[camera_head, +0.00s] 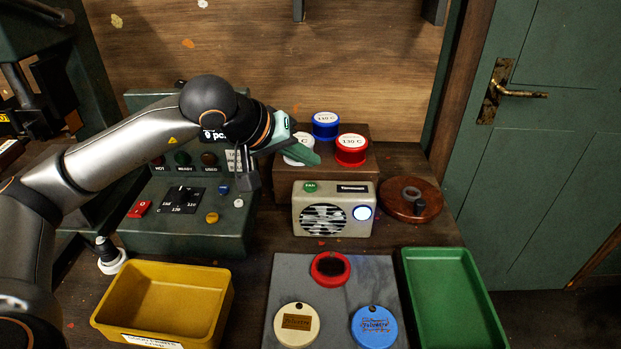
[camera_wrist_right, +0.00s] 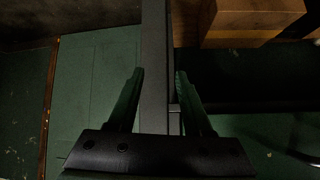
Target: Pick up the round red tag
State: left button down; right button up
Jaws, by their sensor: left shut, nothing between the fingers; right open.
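The round red tag (camera_head: 330,268) lies on the grey mat (camera_head: 285,275) in the head view, with a dark round middle and a small hole at its top. A cream tag (camera_head: 297,337) and a blue tag (camera_head: 374,340) lie nearer on the same mat. My left gripper (camera_head: 312,158) is shut and empty, up by the jars behind the fan box, well above and behind the red tag. It partly hides a white jar (camera_head: 296,154). My right gripper (camera_wrist_right: 158,73) is open and empty in the right wrist view, away from the tags; it is outside the head view.
A yellow bin (camera_head: 218,317) stands left of the mat and a green tray (camera_head: 451,254) right of it. A beige fan box (camera_head: 333,228) stands behind the mat. Blue (camera_head: 325,130) and red (camera_head: 350,156) jars sit on a wooden block. A round wooden board (camera_head: 425,195) lies right.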

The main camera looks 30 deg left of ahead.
aim_at(329, 270)
jog(key=k, duration=1)
